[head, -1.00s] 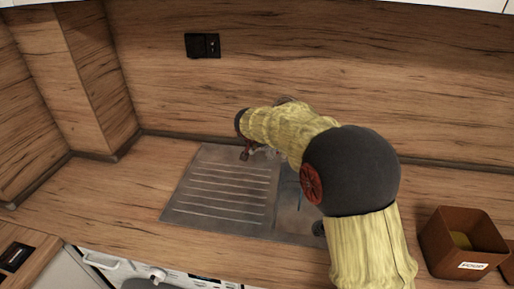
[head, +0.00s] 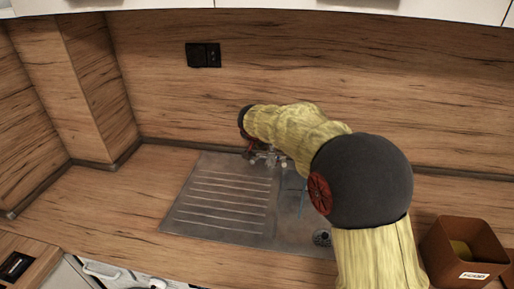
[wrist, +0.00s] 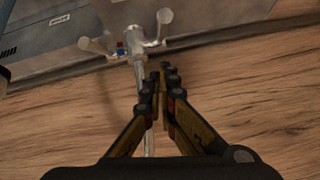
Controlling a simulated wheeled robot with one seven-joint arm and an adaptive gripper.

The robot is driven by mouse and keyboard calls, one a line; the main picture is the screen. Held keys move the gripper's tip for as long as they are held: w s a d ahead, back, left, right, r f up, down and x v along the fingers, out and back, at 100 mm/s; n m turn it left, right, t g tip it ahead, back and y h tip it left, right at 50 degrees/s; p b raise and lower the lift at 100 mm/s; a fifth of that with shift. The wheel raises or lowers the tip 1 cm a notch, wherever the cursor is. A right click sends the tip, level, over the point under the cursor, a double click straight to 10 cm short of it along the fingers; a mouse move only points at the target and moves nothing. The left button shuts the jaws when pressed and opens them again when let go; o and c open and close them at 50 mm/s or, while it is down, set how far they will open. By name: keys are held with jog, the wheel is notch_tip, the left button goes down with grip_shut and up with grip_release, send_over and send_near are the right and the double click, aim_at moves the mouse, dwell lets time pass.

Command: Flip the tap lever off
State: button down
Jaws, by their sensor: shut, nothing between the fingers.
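The metal tap (head: 268,158) stands at the back of the steel sink (head: 215,205), partly behind my arm in the head view. In the wrist view the tap (wrist: 138,47) has two arms with rounded ends, one to the left (wrist: 92,44) and one at upper right (wrist: 163,22). A small blue and red mark sits near its middle. I cannot tell which part is the lever. My gripper (wrist: 160,72) is shut and empty, its fingertips just below the tap body in the picture. They overlap a thin pale pipe; contact cannot be told.
A brown box labelled FOOD (head: 462,250) stands on the worktop at right. A black socket (head: 203,55) is on the wood splashback behind. The worktop (head: 110,200) left of the ribbed drainer is clear. White cupboards hang along the top edge.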

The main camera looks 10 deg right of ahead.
jog(key=s+f+p+v, duration=0.1)
jog(key=v, duration=0.8)
jog(key=shift+s+a, duration=0.25)
jog(key=shift+f, duration=0.1)
